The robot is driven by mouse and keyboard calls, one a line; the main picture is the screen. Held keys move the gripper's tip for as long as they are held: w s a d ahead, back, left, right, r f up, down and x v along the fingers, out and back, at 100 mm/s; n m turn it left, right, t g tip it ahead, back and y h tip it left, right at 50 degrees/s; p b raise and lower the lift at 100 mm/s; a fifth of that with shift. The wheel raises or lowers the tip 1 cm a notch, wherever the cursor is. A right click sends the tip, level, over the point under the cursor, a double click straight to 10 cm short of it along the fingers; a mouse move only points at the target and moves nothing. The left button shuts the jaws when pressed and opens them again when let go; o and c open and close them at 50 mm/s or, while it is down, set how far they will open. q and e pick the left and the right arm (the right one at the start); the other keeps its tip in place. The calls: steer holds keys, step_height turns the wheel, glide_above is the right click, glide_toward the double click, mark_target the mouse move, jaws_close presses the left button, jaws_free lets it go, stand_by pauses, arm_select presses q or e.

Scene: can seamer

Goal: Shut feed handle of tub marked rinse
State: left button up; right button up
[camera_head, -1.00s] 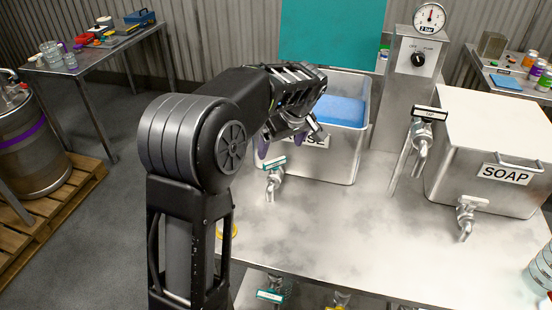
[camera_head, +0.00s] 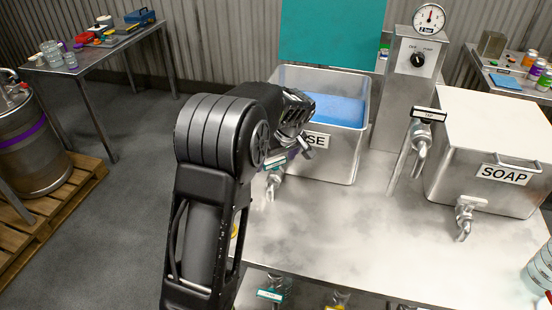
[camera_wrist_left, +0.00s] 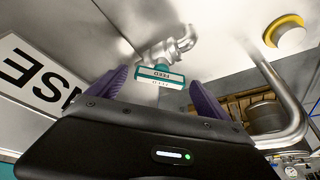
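The rinse tub (camera_head: 335,150) is an open metal tub with blue contents and a partly covered RINSE label (camera_head: 317,141). Its tap (camera_head: 274,184) has a teal feed handle (camera_head: 275,163), partly behind my arm in the head view. In the left wrist view the handle's teal FEED plate (camera_wrist_left: 160,76) shows ahead of my left gripper (camera_wrist_left: 157,92), between its purple fingers. The fingers are spread and I see no grip on the handle. In the head view my left gripper (camera_head: 298,152) hangs by the tub's front. My right gripper is not in view.
The soap tub (camera_head: 492,175) with its own tap (camera_head: 464,215) stands at the right. A post with a gauge (camera_head: 429,18) and another tap (camera_head: 421,148) stands between the tubs. The metal table (camera_head: 370,225) is clear in the middle.

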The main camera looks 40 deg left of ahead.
arm_select(q)
steer(key=c, duration=1.3)
steer(key=shift+m+b, duration=0.3)
steer(key=shift+m, duration=0.1)
steer(key=shift+m+t+b, duration=0.35)
steer(key=shift+m+t, duration=0.05)
steer(key=shift+m, duration=0.1)
steer(key=shift+s+a+m+t+h+b, duration=0.15)
steer(key=shift+m+t+h+b, duration=0.25)
steer(key=shift+m, duration=0.8)
steer(key=m+h, duration=0.1)
steer(key=m, duration=0.1)
steer(key=m+b, duration=0.1)
steer(key=m, duration=0.1)
steer(key=shift+m+t+h, duration=0.4)
steer(key=o, duration=1.4)
